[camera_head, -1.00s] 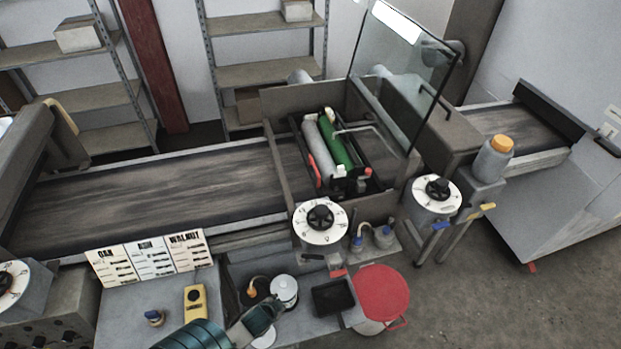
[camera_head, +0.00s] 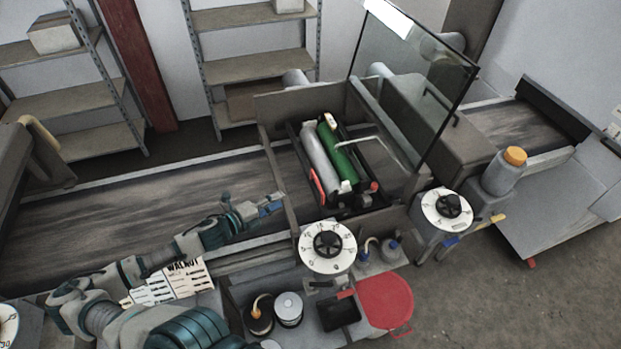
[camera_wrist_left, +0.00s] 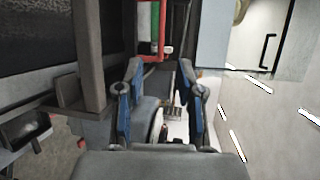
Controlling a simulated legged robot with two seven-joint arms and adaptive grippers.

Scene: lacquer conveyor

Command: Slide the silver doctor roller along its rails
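The silver doctor roller (camera_head: 319,155) lies beside a green roller (camera_head: 338,152) in a dark frame inside the open machine housing. A red handle (camera_head: 317,187) stands at the silver roller's near end. My left gripper (camera_head: 272,204) is over the conveyor, to the left of the housing wall and apart from the roller. In the left wrist view its two blue-padded fingers (camera_wrist_left: 160,105) are spread with nothing between them. A red bar and part of the green roller (camera_wrist_left: 155,25) show ahead of it there. My right gripper is not in view.
The housing's side wall (camera_head: 276,180) stands between my left gripper and the rollers. A raised glass guard (camera_head: 415,75) is on the right. A round dial (camera_head: 327,247), small jars and a red-lidded bucket (camera_head: 385,302) stand in front. The conveyor belt (camera_head: 130,200) is clear at left.

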